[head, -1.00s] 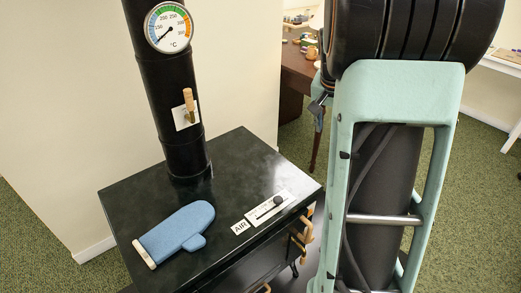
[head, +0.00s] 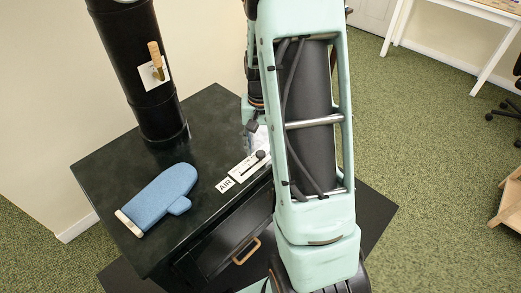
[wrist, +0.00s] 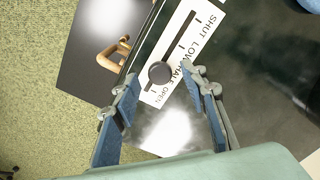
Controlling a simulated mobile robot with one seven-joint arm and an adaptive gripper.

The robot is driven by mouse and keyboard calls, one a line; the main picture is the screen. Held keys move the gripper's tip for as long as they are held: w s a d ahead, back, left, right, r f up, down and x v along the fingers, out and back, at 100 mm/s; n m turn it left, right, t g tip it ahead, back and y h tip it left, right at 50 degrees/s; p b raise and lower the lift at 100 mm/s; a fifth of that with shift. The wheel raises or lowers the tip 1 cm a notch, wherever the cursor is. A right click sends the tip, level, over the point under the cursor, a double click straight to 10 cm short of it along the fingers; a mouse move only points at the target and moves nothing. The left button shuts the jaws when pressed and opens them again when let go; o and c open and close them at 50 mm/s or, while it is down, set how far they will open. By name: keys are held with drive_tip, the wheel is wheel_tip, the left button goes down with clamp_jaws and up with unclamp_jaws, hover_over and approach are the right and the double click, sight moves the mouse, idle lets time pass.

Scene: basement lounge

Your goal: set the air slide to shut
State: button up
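The air slide (head: 242,173) is a white plate on the dark stove top, beside an AIR label (head: 225,185). In the wrist view the plate (wrist: 192,45) reads SHUT, LOW, HALF, OPEN along a dark slot. Its round dark knob (wrist: 160,73) sits toward the OPEN end, around HALF to OPEN; the exact mark is hard to tell. The knob also shows in the head view (head: 260,154). My gripper (wrist: 160,78) is open over the plate, blue-padded fingers on either side of the knob in the picture. I cannot tell whether they touch it or how high they are.
A blue oven mitt (head: 160,197) lies on the stove top (head: 108,165), left of the slide. The black flue pipe (head: 140,75) with a wooden-handled lever (head: 156,62) rises behind. A wooden door handle (wrist: 108,50) juts from the stove front.

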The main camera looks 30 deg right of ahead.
drive_tip(key=shift+f, duration=0.5)
clamp_jaws()
